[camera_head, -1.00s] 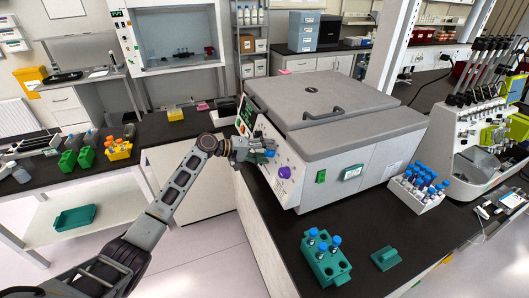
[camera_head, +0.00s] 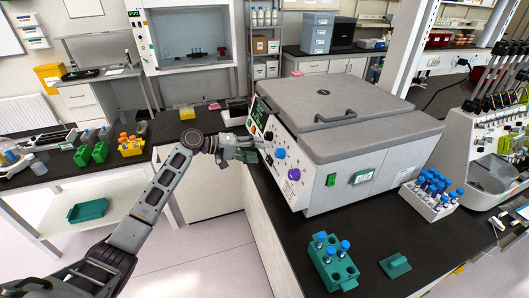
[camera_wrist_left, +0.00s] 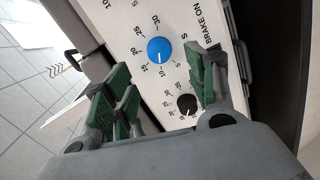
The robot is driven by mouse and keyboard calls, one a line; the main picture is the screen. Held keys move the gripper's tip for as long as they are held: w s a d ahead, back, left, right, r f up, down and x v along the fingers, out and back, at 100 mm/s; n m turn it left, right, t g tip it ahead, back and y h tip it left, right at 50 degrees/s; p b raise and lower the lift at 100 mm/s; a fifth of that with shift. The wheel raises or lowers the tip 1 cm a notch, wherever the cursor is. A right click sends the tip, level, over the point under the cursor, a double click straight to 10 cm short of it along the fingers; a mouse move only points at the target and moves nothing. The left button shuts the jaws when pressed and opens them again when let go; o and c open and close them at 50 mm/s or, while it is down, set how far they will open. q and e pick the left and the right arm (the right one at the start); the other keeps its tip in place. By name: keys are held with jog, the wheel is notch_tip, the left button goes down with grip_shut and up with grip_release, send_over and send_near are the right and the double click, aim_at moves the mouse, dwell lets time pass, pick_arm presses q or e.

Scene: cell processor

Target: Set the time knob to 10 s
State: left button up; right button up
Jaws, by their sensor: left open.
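The grey box-shaped machine has a white front panel with a blue knob (camera_head: 280,153) and a purple knob (camera_head: 293,174). In the left wrist view the blue knob (camera_wrist_left: 159,50) sits inside a ring of printed numbers, with a small white mark on its face. A smaller black knob (camera_wrist_left: 186,104) with its own numbers lies below it. I cannot tell which knob is the time knob, nor read its setting surely. My left gripper (camera_head: 257,150) is open and empty in front of the panel, apart from the blue knob. Its green-padded fingers (camera_wrist_left: 165,92) straddle the black knob's area in the picture.
A green tube rack (camera_head: 330,268) and a green block (camera_head: 395,265) are on the black bench at the front. A white rack of blue-capped tubes (camera_head: 432,208) stands right of the machine. Open floor lies below my left arm.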

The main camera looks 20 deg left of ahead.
pick_arm(q)
jog(key=shift+v, duration=1.8)
